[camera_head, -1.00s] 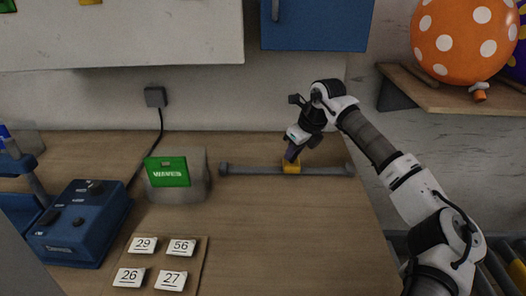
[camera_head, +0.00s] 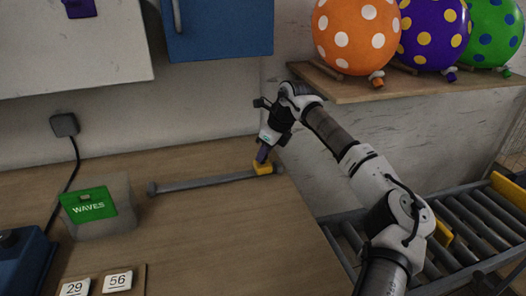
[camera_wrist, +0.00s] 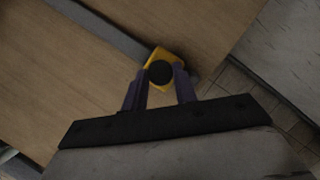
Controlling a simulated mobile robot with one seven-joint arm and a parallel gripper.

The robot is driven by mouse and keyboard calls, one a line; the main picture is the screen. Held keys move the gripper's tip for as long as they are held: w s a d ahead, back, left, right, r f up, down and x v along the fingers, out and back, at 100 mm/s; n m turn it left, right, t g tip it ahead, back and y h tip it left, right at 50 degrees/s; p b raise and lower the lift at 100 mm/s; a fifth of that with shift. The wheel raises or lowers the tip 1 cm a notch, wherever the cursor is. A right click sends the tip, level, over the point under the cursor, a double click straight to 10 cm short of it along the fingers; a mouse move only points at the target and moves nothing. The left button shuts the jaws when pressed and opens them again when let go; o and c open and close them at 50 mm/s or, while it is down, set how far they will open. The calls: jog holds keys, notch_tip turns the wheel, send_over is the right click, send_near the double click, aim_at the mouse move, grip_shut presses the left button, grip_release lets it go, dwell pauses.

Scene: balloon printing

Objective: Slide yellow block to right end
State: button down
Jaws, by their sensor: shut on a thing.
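The yellow block (camera_head: 263,168) sits on a grey rail (camera_head: 205,184) on the wooden table, close to the rail's right end cap (camera_head: 280,169). My gripper (camera_head: 262,158) reaches down onto the block from above and is shut on it. In the wrist view the yellow block (camera_wrist: 163,60) shows between my two purple fingers, with a round black knob (camera_wrist: 160,73) on its near side. The grey rail (camera_wrist: 105,30) runs to the upper left there. The fingers hide part of the block.
A green "WAVES" sign (camera_head: 89,206) stands left of the rail. Number cards (camera_head: 117,281) lie at the front left. A shelf (camera_head: 400,84) with dotted balloons hangs at upper right. A roller conveyor (camera_head: 450,235) stands right of the table.

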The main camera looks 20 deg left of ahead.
jog(key=c, duration=1.1)
grip_release()
jog(key=b+v, duration=0.1)
jog(key=v, duration=1.2)
jog(key=shift+d+r+b, duration=0.1)
jog(key=shift+r+b, duration=0.3)
